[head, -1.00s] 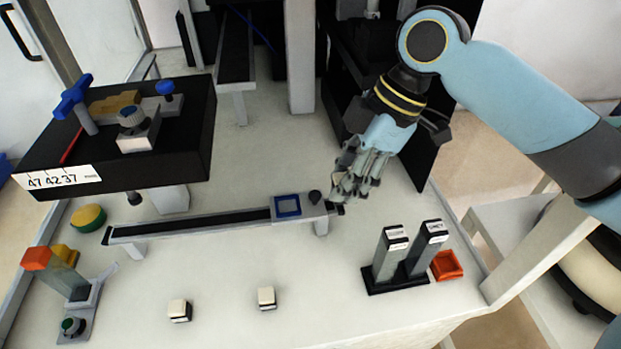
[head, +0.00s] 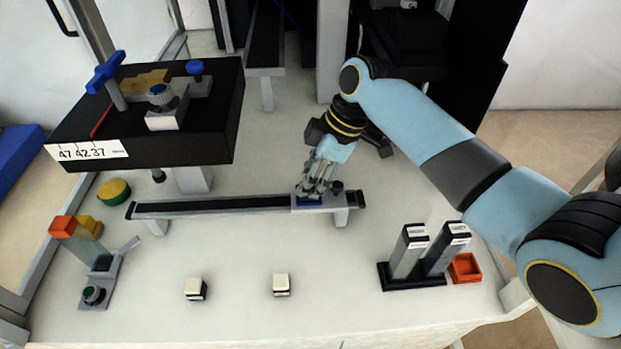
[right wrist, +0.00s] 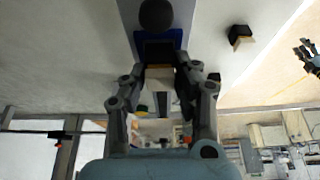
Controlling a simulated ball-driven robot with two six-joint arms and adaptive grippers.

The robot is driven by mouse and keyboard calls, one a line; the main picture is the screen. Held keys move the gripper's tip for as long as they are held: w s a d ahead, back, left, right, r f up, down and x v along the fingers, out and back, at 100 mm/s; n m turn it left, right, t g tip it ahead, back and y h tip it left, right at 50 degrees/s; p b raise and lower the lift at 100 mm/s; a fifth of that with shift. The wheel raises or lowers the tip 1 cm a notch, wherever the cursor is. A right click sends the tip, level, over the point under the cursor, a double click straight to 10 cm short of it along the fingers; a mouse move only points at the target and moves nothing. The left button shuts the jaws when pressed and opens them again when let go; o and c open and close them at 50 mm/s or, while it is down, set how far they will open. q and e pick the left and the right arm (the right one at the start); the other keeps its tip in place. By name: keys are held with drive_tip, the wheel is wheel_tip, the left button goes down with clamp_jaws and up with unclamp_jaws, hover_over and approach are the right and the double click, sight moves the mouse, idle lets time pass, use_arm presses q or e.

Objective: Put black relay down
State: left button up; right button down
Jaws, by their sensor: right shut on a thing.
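My right gripper (head: 312,192) is at the right end of the low conveyor, over the blue-framed square (head: 306,202). In the right wrist view its fingers (right wrist: 162,78) are shut on the black relay (right wrist: 158,52), a small block with a black part and a pale part. The relay is at the blue frame (right wrist: 174,36); whether it touches the surface I cannot tell. In the head view the fingers hide the relay. What looks like my left gripper (right wrist: 305,52) shows small at the right edge of the wrist view; its jaws are unclear.
Two white-topped blocks (head: 195,289) (head: 281,284) stand on the open front table. Two upright magazines (head: 409,252) (head: 446,250) and an orange tray (head: 465,267) are at right. A dark knob (head: 337,186) stands close to the gripper. A black box (head: 210,130) overhangs the back left.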

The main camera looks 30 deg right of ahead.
drive_tip(key=shift+f, duration=0.25)
drive_tip(key=shift+f, duration=0.15)
drive_tip(key=c, duration=1)
unclamp_jaws()
drive_tip(key=v, duration=1.2)
